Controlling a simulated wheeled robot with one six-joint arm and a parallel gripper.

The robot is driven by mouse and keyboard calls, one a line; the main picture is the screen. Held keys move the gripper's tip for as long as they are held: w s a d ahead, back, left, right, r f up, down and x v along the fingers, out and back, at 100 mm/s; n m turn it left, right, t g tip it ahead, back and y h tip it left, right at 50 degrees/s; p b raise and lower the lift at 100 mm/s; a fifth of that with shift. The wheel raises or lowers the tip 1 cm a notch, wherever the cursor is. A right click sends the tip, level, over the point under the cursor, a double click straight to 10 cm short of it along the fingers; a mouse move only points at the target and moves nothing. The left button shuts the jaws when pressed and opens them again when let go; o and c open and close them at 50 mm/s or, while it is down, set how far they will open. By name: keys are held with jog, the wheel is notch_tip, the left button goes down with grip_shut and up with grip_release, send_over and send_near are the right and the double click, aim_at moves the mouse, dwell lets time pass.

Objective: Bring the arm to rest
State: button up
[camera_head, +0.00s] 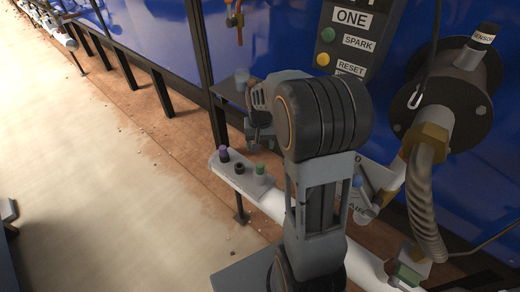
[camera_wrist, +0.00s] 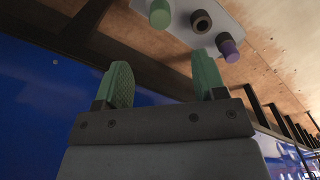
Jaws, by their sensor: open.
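My gripper (camera_wrist: 163,84) shows in the wrist view with its two green fingers apart and nothing between them. A small plate (camera_head: 226,170) lies below the wrist end. It carries a purple-topped piece (camera_head: 224,154), a dark ring-like piece (camera_head: 239,168) and a green-topped piece (camera_head: 260,174). In the wrist view the green piece (camera_wrist: 159,14), the dark one (camera_wrist: 201,22) and the purple one (camera_wrist: 228,47) lie beyond the fingertips, apart from them.
A control box (camera_head: 352,38) labelled ONE, SPARK and RESET hangs on the blue wall (camera_head: 270,30). A black flanged fitting with a ribbed hose (camera_head: 425,205) stands at the right. The floor (camera_head: 110,190) at the left is open.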

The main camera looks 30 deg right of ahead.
jog(key=shift+r, duration=0.45)
jog(key=s+a+r+n+t+p, duration=0.1)
jog(key=s+a+r+p, duration=0.3)
jog(key=r, duration=0.6)
jog(key=s+a+r+n+t+p, duration=0.2)
jog(key=s+a+r+p, duration=0.3)
jog(key=s+r+p, duration=0.4)
jog(key=shift+s+a+r+n+t+p, duration=0.2)
jog(key=shift+s+r+n+t+p, duration=0.1)
jog(key=shift+s+r+n, duration=0.55)
jog(key=shift+f, duration=0.1)
